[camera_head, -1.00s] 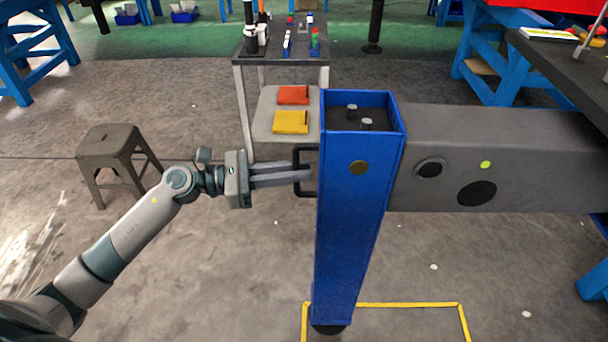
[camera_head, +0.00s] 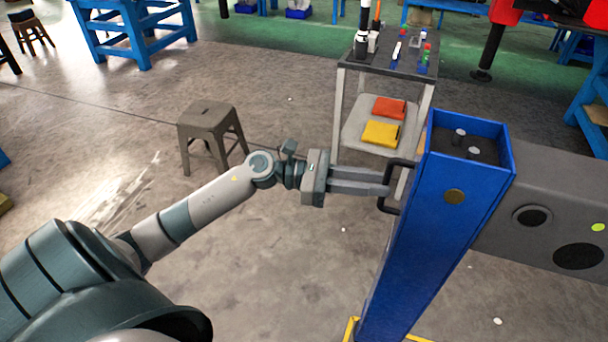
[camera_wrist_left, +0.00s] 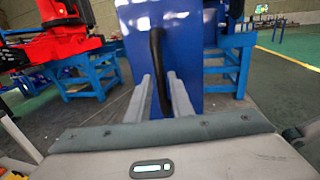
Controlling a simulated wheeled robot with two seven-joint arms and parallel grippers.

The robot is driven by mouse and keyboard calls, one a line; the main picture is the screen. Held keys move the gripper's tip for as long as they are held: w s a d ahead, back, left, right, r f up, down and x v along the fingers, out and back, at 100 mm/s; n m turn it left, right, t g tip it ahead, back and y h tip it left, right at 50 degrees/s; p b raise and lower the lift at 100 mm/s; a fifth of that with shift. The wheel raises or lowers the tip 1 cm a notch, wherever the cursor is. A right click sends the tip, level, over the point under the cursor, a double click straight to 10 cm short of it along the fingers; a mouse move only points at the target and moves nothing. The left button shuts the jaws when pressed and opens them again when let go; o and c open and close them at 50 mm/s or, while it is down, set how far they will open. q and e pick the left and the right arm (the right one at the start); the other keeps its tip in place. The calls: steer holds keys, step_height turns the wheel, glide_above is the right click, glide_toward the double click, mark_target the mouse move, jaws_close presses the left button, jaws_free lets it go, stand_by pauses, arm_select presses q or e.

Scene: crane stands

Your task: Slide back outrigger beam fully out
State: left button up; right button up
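The back outrigger shows as a blue upright post (camera_head: 425,240) joined to a grey beam (camera_head: 545,185) on its right in the head view. A black bar handle (camera_head: 386,190) sticks out of the post's left side. My left gripper (camera_head: 388,183) reaches it from the left with its two fingers close together. In the left wrist view, the handle (camera_wrist_left: 157,60) runs upright between the fingertips (camera_wrist_left: 160,82), and the fingers close around it, with the blue post just beyond. How far the beam is out cannot be told. My right gripper is not in view.
A brown stool (camera_head: 208,125) stands behind my left arm. A dark-topped cart (camera_head: 350,60) with red and yellow cloths on its lower shelf stands behind the post. Yellow floor tape (camera_head: 351,328) shows by the post's foot. The floor on the left is mostly open.

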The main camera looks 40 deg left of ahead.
arm_select(q)
steer(key=b+v, duration=0.4)
steer(key=v, duration=1.2)
steer(key=shift+b, duration=0.35)
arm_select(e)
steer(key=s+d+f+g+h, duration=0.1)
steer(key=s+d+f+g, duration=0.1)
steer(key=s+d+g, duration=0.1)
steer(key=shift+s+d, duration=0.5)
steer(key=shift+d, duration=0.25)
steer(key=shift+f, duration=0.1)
